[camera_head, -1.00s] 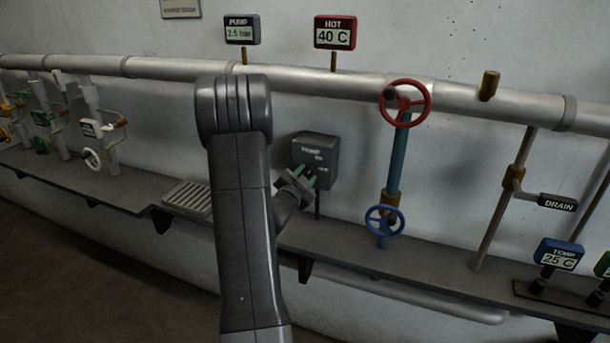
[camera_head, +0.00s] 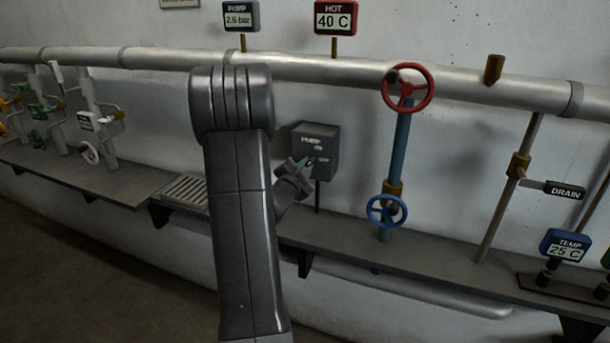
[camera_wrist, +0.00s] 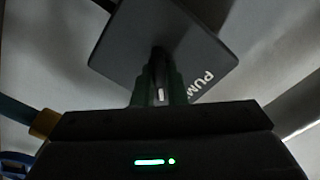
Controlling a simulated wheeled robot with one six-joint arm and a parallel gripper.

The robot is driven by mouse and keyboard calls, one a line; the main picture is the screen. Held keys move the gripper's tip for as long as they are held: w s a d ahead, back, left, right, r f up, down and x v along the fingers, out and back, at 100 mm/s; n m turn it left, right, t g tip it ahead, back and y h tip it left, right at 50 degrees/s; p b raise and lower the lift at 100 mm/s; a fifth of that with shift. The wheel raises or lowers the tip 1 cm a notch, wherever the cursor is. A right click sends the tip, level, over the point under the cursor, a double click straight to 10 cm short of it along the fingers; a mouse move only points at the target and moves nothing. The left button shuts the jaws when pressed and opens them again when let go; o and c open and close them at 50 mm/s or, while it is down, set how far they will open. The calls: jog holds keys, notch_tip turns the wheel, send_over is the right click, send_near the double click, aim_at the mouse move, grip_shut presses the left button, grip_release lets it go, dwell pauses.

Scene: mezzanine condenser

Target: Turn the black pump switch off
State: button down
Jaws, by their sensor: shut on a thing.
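The pump switch box (camera_head: 316,144) is a dark grey box on a short post, with PUMP, ON and OFF lettering on its face. It also shows in the wrist view (camera_wrist: 150,40), where part of the PUMP lettering is visible. My gripper (camera_head: 304,164) is at the front of the box. In the wrist view its green fingertips (camera_wrist: 160,88) are shut on the black switch lever (camera_wrist: 159,62). The fingers cover much of the lever, so whether it points to ON or OFF is unclear.
A red handwheel (camera_head: 408,87) and a blue handwheel (camera_head: 386,211) stand right of the box. A pump gauge (camera_head: 240,16) reads about 2.5 bar. A shelf (camera_head: 340,233) runs below, with a drain grate (camera_head: 183,192) to the left. A pipe (camera_head: 330,68) runs above.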

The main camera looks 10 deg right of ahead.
jog(key=m+b, duration=0.8)
jog(key=b, duration=0.4)
jog(key=shift+f, duration=0.1)
jog(key=shift+m+b, duration=0.35)
jog(key=shift+m, duration=0.05)
jog(key=c, duration=1.5)
grip_release()
jog(key=shift+o, duration=0.2)
jog(key=shift+a, duration=0.1)
jog(key=v, duration=1.3)
jog(key=shift+s+a+b, duration=0.2)
jog(key=shift+s+b, duration=0.1)
jog(key=shift+s, duration=0.05)
